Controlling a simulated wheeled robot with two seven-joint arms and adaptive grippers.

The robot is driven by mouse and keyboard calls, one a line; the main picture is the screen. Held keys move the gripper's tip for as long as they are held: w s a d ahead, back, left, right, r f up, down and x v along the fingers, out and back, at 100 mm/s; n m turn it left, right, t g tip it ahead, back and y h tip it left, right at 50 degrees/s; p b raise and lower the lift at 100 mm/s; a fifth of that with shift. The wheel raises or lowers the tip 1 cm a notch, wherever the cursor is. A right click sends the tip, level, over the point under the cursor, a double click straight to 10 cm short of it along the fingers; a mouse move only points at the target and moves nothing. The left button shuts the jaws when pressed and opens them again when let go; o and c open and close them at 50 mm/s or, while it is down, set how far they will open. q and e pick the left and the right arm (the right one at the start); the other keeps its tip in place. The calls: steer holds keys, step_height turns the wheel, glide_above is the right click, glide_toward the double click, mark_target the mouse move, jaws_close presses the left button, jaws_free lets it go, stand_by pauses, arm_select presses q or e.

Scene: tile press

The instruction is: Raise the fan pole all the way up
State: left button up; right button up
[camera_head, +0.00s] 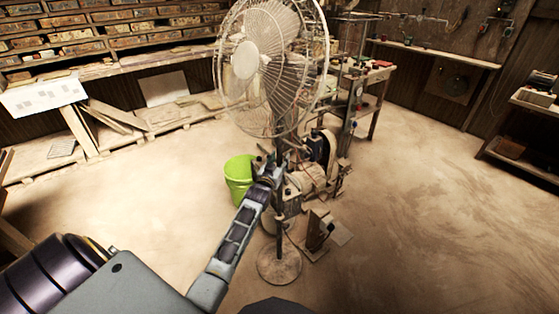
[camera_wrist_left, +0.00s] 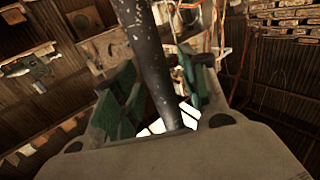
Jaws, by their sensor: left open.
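A standing fan (camera_head: 268,62) with a wire-cage head stands in the middle of the head view. Its round base (camera_head: 279,265) is on the floor. My left gripper (camera_head: 268,166) is at the fan's dark pole, below the cage. In the left wrist view the dark, speckled fan pole (camera_wrist_left: 150,62) runs between the two green-padded fingers of the open left gripper (camera_wrist_left: 160,85). The fingers are on either side of the pole, and I cannot tell whether they touch it. My right gripper is not in view.
A bright green bucket (camera_head: 239,180) stands just left of the pole. Machinery (camera_head: 318,170) and a wooden workbench (camera_head: 368,85) are behind and right of it. Loaded shelves (camera_head: 100,40) line the back left. The floor on the right is clear.

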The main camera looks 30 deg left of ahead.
arm_select(q)
steer(key=s+d, duration=0.2)
steer(key=s, duration=0.9)
steer(key=shift+s+d, duration=0.15)
steer(key=shift+s, duration=0.15)
stand_by(0.4)
steer(key=shift+f, duration=0.1)
stand_by(0.4)
